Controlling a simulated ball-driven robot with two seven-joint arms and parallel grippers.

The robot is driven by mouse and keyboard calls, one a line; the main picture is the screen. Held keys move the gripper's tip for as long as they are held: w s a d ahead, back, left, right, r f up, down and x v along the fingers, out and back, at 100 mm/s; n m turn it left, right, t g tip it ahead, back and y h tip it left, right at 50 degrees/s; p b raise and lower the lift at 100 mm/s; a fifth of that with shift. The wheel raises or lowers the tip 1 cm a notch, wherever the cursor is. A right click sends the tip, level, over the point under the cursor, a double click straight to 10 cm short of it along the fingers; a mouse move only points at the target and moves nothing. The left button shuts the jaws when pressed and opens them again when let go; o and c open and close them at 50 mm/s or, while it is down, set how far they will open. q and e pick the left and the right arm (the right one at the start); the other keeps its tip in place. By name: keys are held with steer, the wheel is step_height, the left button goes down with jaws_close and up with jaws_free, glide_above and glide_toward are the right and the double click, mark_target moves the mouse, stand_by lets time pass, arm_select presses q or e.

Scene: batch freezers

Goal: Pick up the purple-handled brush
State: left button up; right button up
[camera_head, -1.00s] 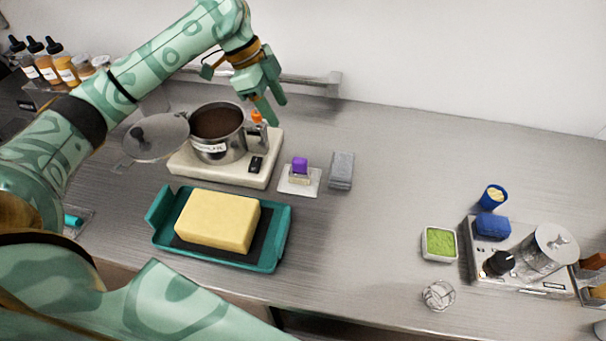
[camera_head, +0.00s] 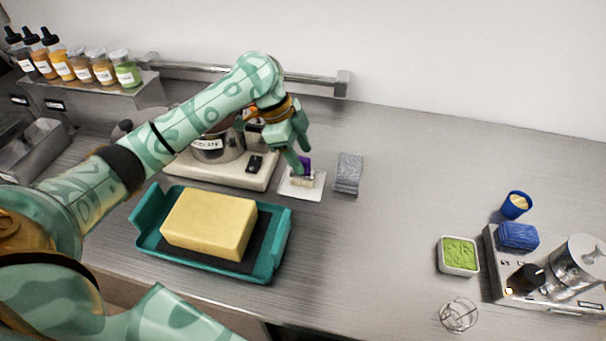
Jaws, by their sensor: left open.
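The brush with the purple handle (camera_head: 306,164) stands upright on a small white tray (camera_head: 313,188), its pale bristle block at the bottom. My left gripper (camera_head: 301,168) has its fingertips right at the purple handle and is open. The fingers cover part of the handle, so I cannot tell whether they touch it. My right gripper is not in view.
A pot (camera_head: 217,147) stands on a white scale-like base (camera_head: 215,173) to the left of the brush. A grey folded cloth (camera_head: 349,173) lies close to its right. A teal tray (camera_head: 271,262) with a yellow block (camera_head: 209,224) is in front.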

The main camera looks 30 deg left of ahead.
arm_select(q)
steer(key=x, duration=0.1)
steer(key=b+x, duration=0.1)
steer(key=x, duration=0.1)
steer(key=b+x, duration=0.1)
steer(key=x, duration=0.1)
steer(key=shift+a+f, duration=0.1)
steer(key=shift+a, duration=0.25)
steer(key=shift+s, duration=0.1)
steer(key=c, duration=1.1)
steer(key=shift+r, duration=0.2)
steer(key=shift+r, duration=0.3)
step_height(320, 180, up, 3)
steer(key=shift+f+p, duration=0.2)
steer(key=shift+p, duration=0.75)
steer(key=s+a+r+p, duration=0.1)
steer(key=s+r, duration=0.2)
steer(key=s, duration=0.1)
steer(key=s+a+r+p, duration=0.1)
steer(key=s+r+p, duration=0.1)
steer(key=s, duration=0.3)
steer(key=s+a+r+p, duration=0.2)
steer(key=s+r, duration=0.2)
steer(key=shift+s+r, duration=0.25)
steer(key=shift+r, duration=0.1)
